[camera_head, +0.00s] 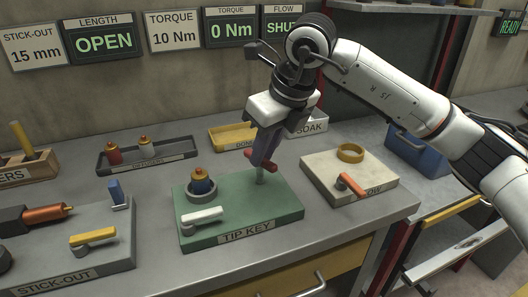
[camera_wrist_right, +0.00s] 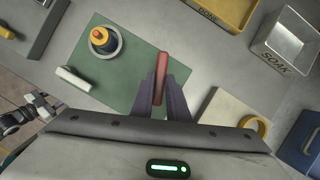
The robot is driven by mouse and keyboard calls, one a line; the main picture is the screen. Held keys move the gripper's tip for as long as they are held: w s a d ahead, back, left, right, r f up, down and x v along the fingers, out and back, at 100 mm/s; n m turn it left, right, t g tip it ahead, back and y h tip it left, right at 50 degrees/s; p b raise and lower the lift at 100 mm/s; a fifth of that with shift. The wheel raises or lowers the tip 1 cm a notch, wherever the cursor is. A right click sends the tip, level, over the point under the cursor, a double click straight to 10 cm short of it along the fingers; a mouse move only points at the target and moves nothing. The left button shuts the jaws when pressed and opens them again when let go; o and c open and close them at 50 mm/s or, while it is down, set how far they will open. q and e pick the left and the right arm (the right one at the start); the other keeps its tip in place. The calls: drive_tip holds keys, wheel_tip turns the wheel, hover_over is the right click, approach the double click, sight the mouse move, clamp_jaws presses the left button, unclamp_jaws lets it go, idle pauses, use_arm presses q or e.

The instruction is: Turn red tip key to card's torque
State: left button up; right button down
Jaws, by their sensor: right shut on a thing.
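The red tip key (camera_head: 272,166) stands on a post on the green TIP KEY board (camera_head: 270,211). My right gripper (camera_head: 265,150) is shut on its red bar, which also shows between the fingers in the wrist view (camera_wrist_right: 162,70). Part of the key is hidden by the fingers. A grey cup (camera_head: 202,194) on the board holds a blue and gold piece (camera_head: 202,180), with a white lever (camera_head: 202,215) in front. The torque card (camera_head: 174,30) reads 10 Nm; the torque display (camera_head: 231,28) reads 0 Nm.
The STICK-OUT board (camera_head: 65,255) lies at left and a pale board with an orange lever (camera_head: 351,184) and yellow ring (camera_head: 350,153) at right. A diffusers tray (camera_head: 150,155), yellow tray (camera_head: 226,136) and SOAK tray (camera_head: 312,125) stand behind. LENGTH reads OPEN; FLOW reads SHUT.

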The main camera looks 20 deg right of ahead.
idle(0.4)
drive_tip(key=c, duration=1.7)
unclamp_jaws()
drive_tip(key=shift+r, duration=0.1)
drive_tip(key=v, duration=1)
drive_tip(key=shift+s, duration=0.15)
